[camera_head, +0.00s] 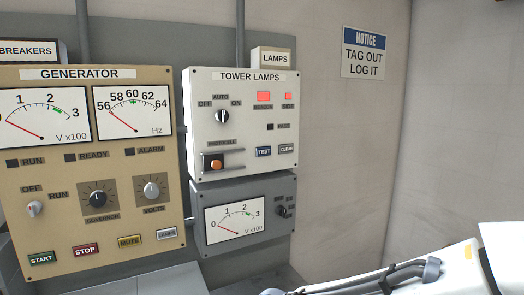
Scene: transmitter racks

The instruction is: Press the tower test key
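The tower lamps panel (245,90) is a white box on the wall in the middle of the view. The beacon lamp (264,96) and side lamp (288,96) show red, and the pass lamp (270,127) is dark. The off/auto/on knob (221,116) seems to point up to auto. Neither gripper is in view. Part of my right arm, white with dark cables, crosses the bottom right, apart from the panel in the picture.
A tan generator panel (90,215) with meters, knobs and keys stands at left. A grey meter box (270,230) sits below the tower lamps panel. A notice sign (365,52) hangs on the wall at right. The space before the test key looks clear.

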